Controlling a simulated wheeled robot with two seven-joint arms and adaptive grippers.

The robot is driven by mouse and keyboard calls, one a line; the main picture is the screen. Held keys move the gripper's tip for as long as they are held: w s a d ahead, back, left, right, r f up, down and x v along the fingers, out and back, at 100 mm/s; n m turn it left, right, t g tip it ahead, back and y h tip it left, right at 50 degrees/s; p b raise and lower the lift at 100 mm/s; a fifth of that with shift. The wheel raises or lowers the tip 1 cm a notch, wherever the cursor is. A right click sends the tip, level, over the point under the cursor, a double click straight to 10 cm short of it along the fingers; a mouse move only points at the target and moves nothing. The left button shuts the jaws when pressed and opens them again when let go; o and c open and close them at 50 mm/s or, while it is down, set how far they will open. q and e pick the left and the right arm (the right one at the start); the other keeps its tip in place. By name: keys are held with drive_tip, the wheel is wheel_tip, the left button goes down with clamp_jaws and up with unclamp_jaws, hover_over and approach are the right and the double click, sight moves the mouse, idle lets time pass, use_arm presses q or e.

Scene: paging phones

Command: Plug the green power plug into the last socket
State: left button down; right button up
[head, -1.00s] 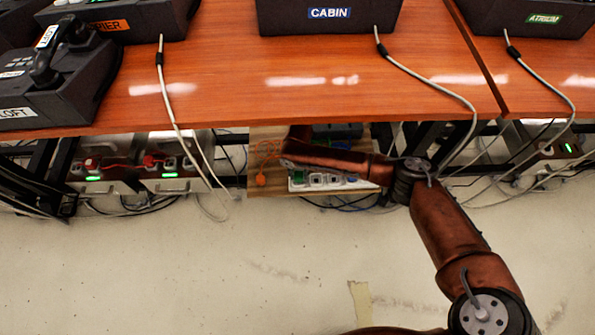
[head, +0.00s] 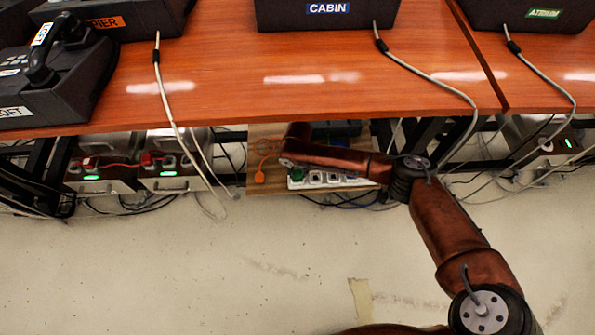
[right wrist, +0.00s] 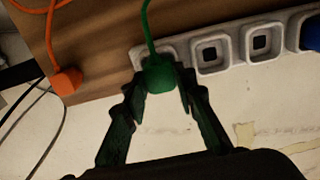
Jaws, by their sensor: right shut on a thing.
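The green power plug (right wrist: 160,77) is between the fingertips of my right gripper (right wrist: 162,88) in the right wrist view, with its green cord running up. It overlaps the leftmost socket of the white power strip (right wrist: 181,55); I cannot tell how deep it sits. Two sockets (right wrist: 210,52) to its right look empty, and a blue plug (right wrist: 312,33) is at the right edge. In the head view the green plug (head: 297,174) shows at the left end of the strip (head: 308,186), under the table edge. My right forearm hides much around it. My left gripper is out of view.
An orange plug (right wrist: 67,81) with an orange cord lies on the brown board (right wrist: 98,40), left of the strip. The table (head: 250,90) with labelled phones overhangs the area. Grey boxes with green lights (head: 172,176) and loose cables lie under it. The pale floor in front is clear.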

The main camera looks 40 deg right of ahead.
sight(298, 173)
drive_tip(key=shift+f, duration=0.1)
drive_tip(key=o, duration=1.2)
drive_tip(key=shift+o, duration=0.2)
wheel_tip(298, 173, up, 12)
drive_tip(key=shift+f, duration=0.1)
